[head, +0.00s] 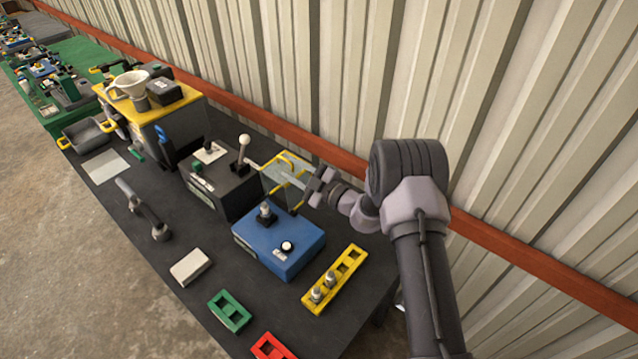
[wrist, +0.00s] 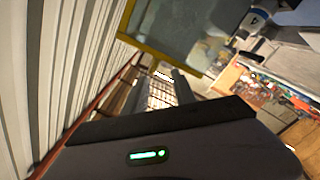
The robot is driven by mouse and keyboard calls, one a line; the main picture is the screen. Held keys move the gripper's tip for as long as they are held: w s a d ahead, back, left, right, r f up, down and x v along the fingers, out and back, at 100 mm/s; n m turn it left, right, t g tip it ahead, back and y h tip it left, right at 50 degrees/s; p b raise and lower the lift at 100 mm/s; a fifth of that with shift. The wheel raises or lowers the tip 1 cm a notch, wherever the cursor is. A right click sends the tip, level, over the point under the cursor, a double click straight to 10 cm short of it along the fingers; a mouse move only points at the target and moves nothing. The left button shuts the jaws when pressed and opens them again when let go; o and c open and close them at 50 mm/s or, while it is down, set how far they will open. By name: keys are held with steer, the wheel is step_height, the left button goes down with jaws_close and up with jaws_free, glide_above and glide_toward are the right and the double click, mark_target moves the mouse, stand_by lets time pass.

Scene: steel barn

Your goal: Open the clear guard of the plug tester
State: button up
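The plug tester (head: 268,237) is a blue box on the dark bench, with a plug (head: 266,211) standing on top and a round white-topped knob near its right front. Its clear guard (head: 283,172), a see-through pane in a yellow frame, stands raised at the back of the box, clear of the plug. In the wrist view the guard's pane (wrist: 190,28) and yellow edge fill the top middle. My gripper (head: 311,187) is beside the guard's right side. In the wrist view the gripper fingers (wrist: 161,90) look apart with nothing between them; contact with the guard cannot be told.
A grey box with a white-knobbed lever (head: 243,150) stands left of the tester. A yellow tray (head: 350,263) with plugs is to the right; green (head: 229,311) and red (head: 269,348) trays lie in front. The corrugated wall (head: 480,120) with a red rail is close behind.

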steer(key=v, duration=1.2)
